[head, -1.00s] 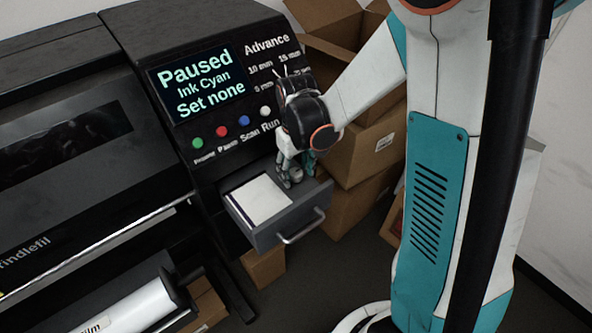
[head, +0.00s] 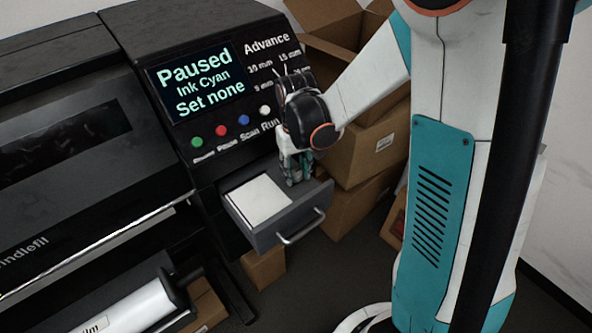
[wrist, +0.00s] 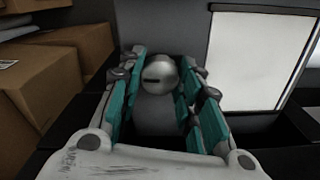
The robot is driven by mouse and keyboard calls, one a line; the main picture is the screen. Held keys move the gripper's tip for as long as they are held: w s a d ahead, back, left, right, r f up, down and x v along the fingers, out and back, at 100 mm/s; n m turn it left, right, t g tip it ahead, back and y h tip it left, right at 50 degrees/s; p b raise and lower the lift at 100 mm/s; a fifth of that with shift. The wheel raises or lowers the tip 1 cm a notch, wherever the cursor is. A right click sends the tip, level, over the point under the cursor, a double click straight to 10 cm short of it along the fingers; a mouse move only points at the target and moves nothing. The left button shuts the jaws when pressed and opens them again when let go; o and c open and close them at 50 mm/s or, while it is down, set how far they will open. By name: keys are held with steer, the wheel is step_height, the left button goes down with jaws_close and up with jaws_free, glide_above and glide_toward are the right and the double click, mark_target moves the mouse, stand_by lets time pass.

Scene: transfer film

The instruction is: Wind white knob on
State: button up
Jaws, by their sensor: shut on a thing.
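My gripper (head: 296,180) points down into the right part of an open drawer (head: 262,232). Its teal fingers are shut around a silver rounded piece (wrist: 160,75) with a dark slot, above a grey body, seen in the wrist view. In the head view the fingers mostly hide this piece. The black control panel shows a screen (head: 195,80) reading "Paused, Ink Cyan, Set none". A white round control (head: 265,111) sits at the right end of the row, above "Run". The Advance scale (head: 266,42) is partly hidden by my wrist; I cannot tell whether a knob is there.
A white sheet or pad (head: 257,199) lies in the drawer, left of my gripper. The drawer handle (head: 301,228) sticks out in front. Cardboard boxes (head: 362,155) stand close on the right. A white film roll (head: 130,308) is at lower left.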

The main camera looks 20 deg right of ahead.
mark_target(296, 172)
steer(key=shift+m+b, duration=0.6)
steer(key=shift+m, duration=1.5)
steer(key=o, duration=1.1)
step_height(296, 172, up, 12)
steer(key=shift+r, duration=0.1)
